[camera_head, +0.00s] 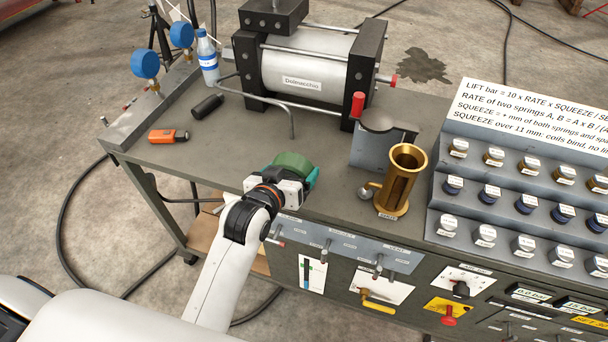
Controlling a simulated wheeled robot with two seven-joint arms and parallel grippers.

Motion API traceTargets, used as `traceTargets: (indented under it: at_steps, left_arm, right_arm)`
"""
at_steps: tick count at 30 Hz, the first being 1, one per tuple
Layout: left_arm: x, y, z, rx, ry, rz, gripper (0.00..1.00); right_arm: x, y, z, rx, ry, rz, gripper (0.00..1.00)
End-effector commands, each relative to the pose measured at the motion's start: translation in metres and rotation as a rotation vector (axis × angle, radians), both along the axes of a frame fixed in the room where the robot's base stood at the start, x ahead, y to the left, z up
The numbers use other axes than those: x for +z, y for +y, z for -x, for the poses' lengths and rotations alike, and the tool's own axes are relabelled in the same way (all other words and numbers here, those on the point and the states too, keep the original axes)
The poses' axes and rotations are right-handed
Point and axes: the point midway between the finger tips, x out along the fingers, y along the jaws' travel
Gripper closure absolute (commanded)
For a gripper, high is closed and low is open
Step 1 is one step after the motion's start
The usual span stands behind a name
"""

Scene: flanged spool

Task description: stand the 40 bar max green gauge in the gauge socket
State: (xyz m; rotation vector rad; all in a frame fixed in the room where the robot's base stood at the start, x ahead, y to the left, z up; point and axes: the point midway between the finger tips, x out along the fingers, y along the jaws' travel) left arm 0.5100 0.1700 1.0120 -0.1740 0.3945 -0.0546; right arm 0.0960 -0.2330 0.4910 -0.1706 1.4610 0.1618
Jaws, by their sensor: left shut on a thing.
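The green gauge (293,162) shows as a round green body above the front edge of the bench. My left gripper (311,179), with teal fingertips, is shut on it. The gripper and wrist cover part of the gauge, and its dial face and range marking are not readable. A grey bracket with a curved recess (370,150) stands to the right of the gauge, and a slotted brass cylinder (405,170) stands upright beside it. I cannot tell which part is the gauge socket. My right gripper is not in view.
A large cylinder labelled Dolmacchio (305,75) fills the back, with a bent grey rod (291,118) before it. Blue gauges (145,65), a bottle (208,60) and an orange tool (168,136) are at left. A spring rack (500,140) stands right.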

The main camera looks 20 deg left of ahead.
Motion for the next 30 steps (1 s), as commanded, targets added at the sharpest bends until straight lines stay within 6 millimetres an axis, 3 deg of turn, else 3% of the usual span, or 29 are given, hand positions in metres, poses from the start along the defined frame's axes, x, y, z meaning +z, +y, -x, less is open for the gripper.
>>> traceTargets:
  at_steps: [1,6,12,21,30]
  left_arm:
    - [0.021,-0.001,-0.021,-0.007,-0.014,-0.004,0.53]
    - [0.055,0.0,-0.066,-0.015,-0.009,-0.015,0.53]
    - [0.073,0.002,-0.089,-0.016,-0.002,-0.021,0.53]
    - [0.026,0.002,-0.09,-0.017,0.003,-0.023,0.53]
    - [-0.006,0.002,-0.09,-0.015,0.001,-0.023,0.53]
  right_arm:
    - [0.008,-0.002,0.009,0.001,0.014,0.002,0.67]
    - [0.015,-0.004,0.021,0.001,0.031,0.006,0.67]
    - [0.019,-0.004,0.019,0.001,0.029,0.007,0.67]
    - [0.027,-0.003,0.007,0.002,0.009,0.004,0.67]
    - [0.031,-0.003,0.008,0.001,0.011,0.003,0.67]
